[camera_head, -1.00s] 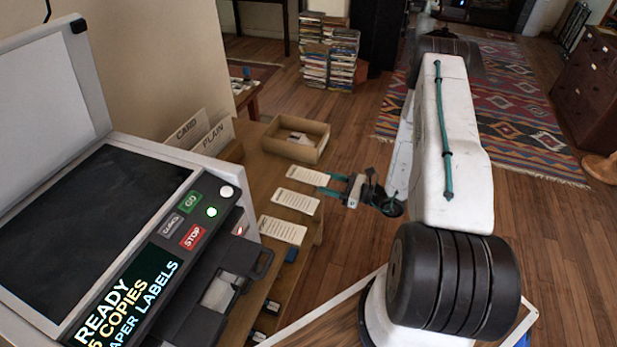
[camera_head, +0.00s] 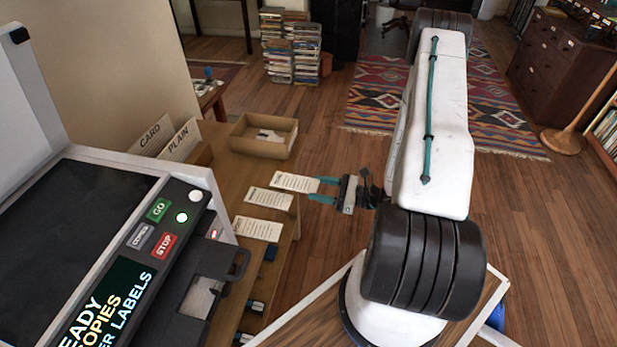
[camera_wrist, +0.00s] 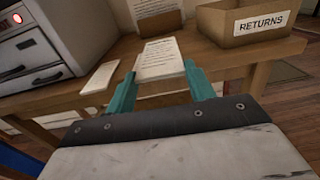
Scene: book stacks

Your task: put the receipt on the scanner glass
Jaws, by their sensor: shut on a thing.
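My gripper (camera_head: 324,190) is shut on a white printed slip (camera_head: 292,182), seemingly the receipt, though its print is too small to read. The slip sticks out flat beyond the teal fingers, over the wooden table's near edge. In the wrist view the slip (camera_wrist: 160,58) lies between the fingertips (camera_wrist: 160,82). Two similar slips, a middle one (camera_head: 268,197) and a nearer one (camera_head: 257,228), lie on the table. The scanner glass (camera_head: 75,220) is a bare dark pane on the machine at left, its lid raised. My gripper is well to the right of it.
The scanner's panel has a green GO button (camera_head: 158,209) and a red STOP button (camera_head: 163,245). A brown box (camera_head: 262,150), labelled RETURNS in the wrist view, stands at the table's back. CARD and PLAIN signs (camera_head: 180,142) stand beside the scanner.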

